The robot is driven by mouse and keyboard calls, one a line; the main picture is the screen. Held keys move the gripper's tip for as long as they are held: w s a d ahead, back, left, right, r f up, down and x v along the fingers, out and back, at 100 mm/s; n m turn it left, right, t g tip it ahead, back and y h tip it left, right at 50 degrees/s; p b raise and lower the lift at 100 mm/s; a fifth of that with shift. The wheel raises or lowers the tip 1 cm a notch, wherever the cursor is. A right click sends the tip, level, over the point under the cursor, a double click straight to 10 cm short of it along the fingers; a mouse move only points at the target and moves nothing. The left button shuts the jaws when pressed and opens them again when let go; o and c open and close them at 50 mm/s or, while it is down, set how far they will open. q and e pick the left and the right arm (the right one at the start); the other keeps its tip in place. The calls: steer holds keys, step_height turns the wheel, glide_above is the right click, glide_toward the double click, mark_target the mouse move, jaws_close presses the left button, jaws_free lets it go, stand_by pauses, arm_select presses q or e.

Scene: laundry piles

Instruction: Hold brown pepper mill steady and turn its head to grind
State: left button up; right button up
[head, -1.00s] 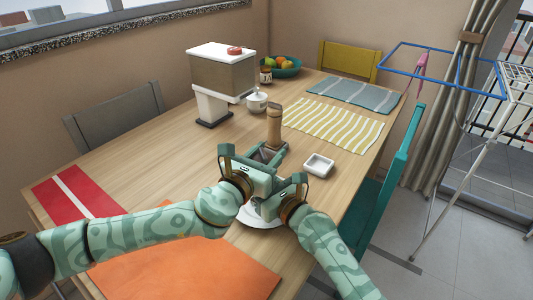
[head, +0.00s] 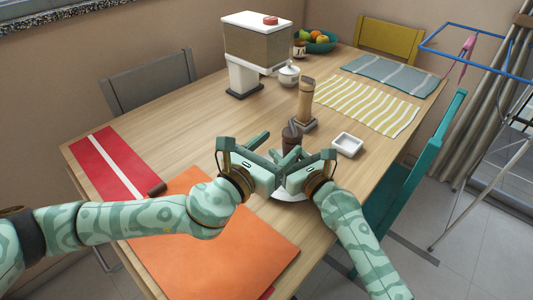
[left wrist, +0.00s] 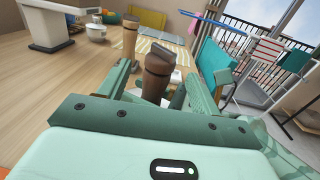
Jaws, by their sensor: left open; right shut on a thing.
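The brown pepper mill (head: 291,139) stands upright just beyond my two grippers in the head view. In the left wrist view its dark head and neck (left wrist: 157,76) show between the left fingers, its lower part hidden. My left gripper (head: 270,147) is open, with a finger on either side of the mill in that view; contact cannot be told. My right gripper (head: 293,155) comes from the right and is shut on the mill, low down, its grip mostly hidden. A taller, lighter brown mill (head: 306,98) stands behind on a dark base, also in the left wrist view (left wrist: 130,38).
A white plate (head: 290,197) lies partly under my grippers. A small white square dish (head: 348,145) is to the right. A white-topped dispenser (head: 255,45), white sugar pot (head: 288,76) and fruit bowl (head: 318,42) stand farther back. Orange (head: 225,240) and red mats lie left; a teal chair is right.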

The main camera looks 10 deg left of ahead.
arm_select(q)
steer(key=shift+v, duration=1.95)
arm_select(e)
steer(key=o, duration=1.2)
steer(key=shift+o, duration=0.2)
